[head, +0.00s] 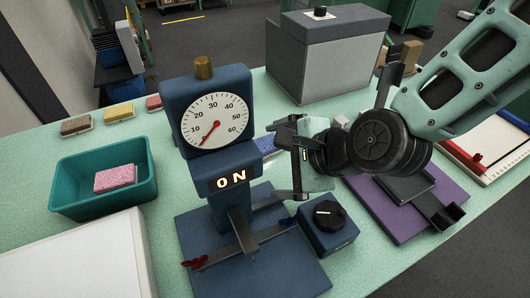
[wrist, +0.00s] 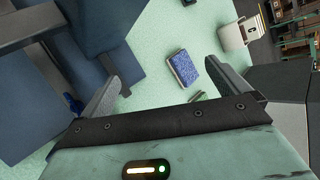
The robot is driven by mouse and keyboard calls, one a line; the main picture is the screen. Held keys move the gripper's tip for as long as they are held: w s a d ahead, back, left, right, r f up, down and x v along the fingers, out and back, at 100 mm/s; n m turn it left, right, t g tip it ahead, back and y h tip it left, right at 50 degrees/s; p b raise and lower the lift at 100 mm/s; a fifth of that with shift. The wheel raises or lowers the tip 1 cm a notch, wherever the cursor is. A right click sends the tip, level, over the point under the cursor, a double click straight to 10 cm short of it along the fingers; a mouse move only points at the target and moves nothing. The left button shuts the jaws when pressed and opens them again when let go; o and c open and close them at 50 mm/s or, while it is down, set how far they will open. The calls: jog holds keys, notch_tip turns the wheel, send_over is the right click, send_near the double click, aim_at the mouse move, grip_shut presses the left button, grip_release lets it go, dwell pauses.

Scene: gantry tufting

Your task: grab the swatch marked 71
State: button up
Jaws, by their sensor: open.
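A blue swatch (wrist: 186,69) lies on the green table in the wrist view, ahead of my gripper (wrist: 161,75) and between its spread fingers, not touched. In the head view the blue swatch (head: 267,147) shows only in part, behind the gauge machine and my gripper (head: 268,164). My gripper is open and empty, just right of the gauge column. A pink swatch (head: 115,178) lies in the teal bin (head: 72,207). Brown (head: 76,125), yellow (head: 119,112) and red (head: 153,102) swatches lie along the far left edge. I cannot read the number 71 on any swatch.
The dark blue gauge machine (head: 205,85) reading ON stands close beside my gripper. A knob box (head: 328,228) sits below it. A grey box (head: 325,60) stands behind, a purple plate (head: 418,205) lies right, and a white panel (head: 75,265) lies front left.

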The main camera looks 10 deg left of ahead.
aim_at(265, 145)
jog(key=w+m+t+b, duration=0.3)
jog(key=w+m+t, duration=0.35)
jog(key=m, duration=0.85)
jog(key=shift+g+y, duration=0.3)
jog(key=shift+g, duration=0.25)
jog(key=f, duration=0.2)
jog(key=w+f, duration=0.1)
jog(key=f, duration=0.2)
jog(key=a+f, duration=0.1)
jog(key=f, duration=0.2)
jog(key=shift+w+f, duration=0.15)
jog(key=shift+w, duration=0.2)
jog(key=shift+x, duration=1)
jog(key=shift+p+x, duration=0.45)
jog(key=shift+x, duration=2.3)
jog(key=shift+w, duration=0.1)
jog(key=c, duration=0.9)
